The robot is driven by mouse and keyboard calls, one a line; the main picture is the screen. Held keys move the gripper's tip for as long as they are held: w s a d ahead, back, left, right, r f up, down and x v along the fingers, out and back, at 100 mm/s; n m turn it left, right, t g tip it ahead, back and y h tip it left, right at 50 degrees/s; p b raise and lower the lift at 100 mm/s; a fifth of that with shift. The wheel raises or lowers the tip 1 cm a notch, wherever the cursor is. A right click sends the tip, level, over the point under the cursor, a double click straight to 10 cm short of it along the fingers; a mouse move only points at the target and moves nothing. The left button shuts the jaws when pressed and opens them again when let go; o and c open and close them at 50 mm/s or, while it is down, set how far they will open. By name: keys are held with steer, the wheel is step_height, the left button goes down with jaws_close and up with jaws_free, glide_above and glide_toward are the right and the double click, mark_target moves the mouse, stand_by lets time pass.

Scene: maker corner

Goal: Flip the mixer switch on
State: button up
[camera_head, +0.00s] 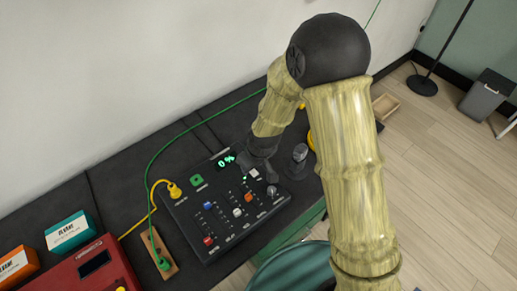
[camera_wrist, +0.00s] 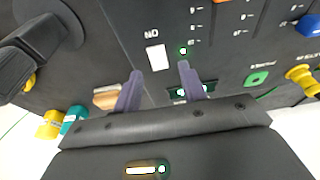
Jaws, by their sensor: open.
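The mixer (camera_head: 213,238) is a black panel with coloured sliders, lying on the dark worktop. Its white switch (camera_head: 254,174) also shows in the wrist view (camera_wrist: 157,57), under an upside-down "ON" label. A small green light (camera_wrist: 183,50) glows beside it. My gripper (camera_head: 258,163) is over the mixer's far right part, close to the switch. In the wrist view my gripper (camera_wrist: 159,75) is open and empty, its two fingertips just short of the switch and to either side. I cannot tell whether they touch the panel. The display (camera_head: 226,161) reads 0 % and is partly behind a finger in the wrist view.
A red box (camera_head: 85,272), a teal box (camera_head: 70,232) and an orange box (camera_head: 17,266) stand further left.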

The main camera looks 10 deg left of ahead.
mark_target(261, 181)
steer(key=v, duration=1.6)
steer(key=shift+p, duration=0.3)
steer(key=shift+d, duration=0.15)
steer(key=s+d+r+m+p, duration=0.1)
steer(key=d+r+m+p, duration=0.1)
steer(key=d, duration=0.5)
steer(key=s+d+r+m+h+p, duration=0.1)
steer(key=d+m, duration=0.3)
steer(key=d, duration=0.4)
steer(key=s+d+r+m+h+p, duration=0.1)
steer(key=s+d+r+m+p, duration=0.1)
steer(key=d, duration=0.6)
steer(key=shift+s+r+m+t+p, duration=0.3)
steer(key=shift+s+r+m+p, duration=0.1)
steer(key=shift+r+m+p, duration=0.5)
